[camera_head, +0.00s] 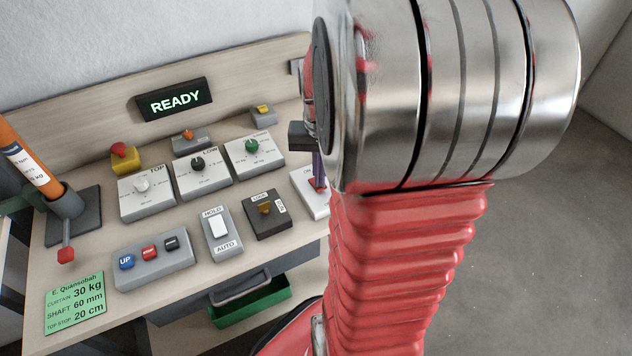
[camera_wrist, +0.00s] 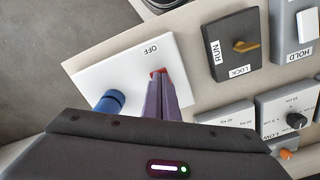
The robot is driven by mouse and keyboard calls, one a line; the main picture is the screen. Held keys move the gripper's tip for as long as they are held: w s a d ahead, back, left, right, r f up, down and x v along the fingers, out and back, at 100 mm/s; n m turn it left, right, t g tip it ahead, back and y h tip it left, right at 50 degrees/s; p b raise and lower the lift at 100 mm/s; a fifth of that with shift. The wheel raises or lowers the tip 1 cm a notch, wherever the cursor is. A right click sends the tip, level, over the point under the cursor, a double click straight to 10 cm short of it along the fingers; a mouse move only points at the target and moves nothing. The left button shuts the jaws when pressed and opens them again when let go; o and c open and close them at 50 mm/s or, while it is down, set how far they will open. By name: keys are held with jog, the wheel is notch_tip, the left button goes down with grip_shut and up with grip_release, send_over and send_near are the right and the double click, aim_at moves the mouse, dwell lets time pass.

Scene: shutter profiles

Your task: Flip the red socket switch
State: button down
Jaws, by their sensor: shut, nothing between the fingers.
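The white socket plate (camera_wrist: 105,65) with an "OFF" label lies on the bench in the wrist view. A blue round plug or knob (camera_wrist: 110,102) stands on it. The red switch (camera_wrist: 158,71) shows as a small red patch at the tips of my gripper (camera_wrist: 161,82). My gripper's purple fingers are closed together over the plate, with nothing between them, and hide most of the switch. I cannot tell whether they touch it. In the head view the plate (camera_head: 306,187) is partly hidden behind my arm, with the purple fingers (camera_head: 318,168) above it.
A black RUN/LOCK key switch (camera_wrist: 238,45) and a HOLD switch (camera_wrist: 297,25) are beside the plate. Dial boxes (camera_head: 203,172), a button box (camera_head: 153,260) and a yellow-red stop button (camera_head: 125,157) cover the bench. A display (camera_head: 175,99) reads READY. A green tray (camera_head: 250,302) sits below.

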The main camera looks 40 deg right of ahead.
jog(key=shift+f, duration=0.4)
dwell(0.3)
jog(key=shift+r, duration=0.1)
notch_tip(320, 180, up, 7)
dwell(1.1)
dwell(0.5)
jog(key=shift+f, duration=0.45)
jog(key=s+a+r+n+t, duration=0.1)
jog(key=a+r+n+t, duration=0.1)
jog(key=a, duration=0.5)
jog(key=s+a+r+n+t, duration=0.1)
jog(key=a+r+n, duration=0.2)
jog(key=a, duration=0.5)
jog(key=s+a+r+n+t, duration=0.2)
jog(key=a+n, duration=0.2)
jog(key=a, duration=0.4)
jog(key=shift+a+r+t, duration=0.15)
jog(key=shift+a+t, duration=0.1)
jog(key=shift+t, duration=0.05)
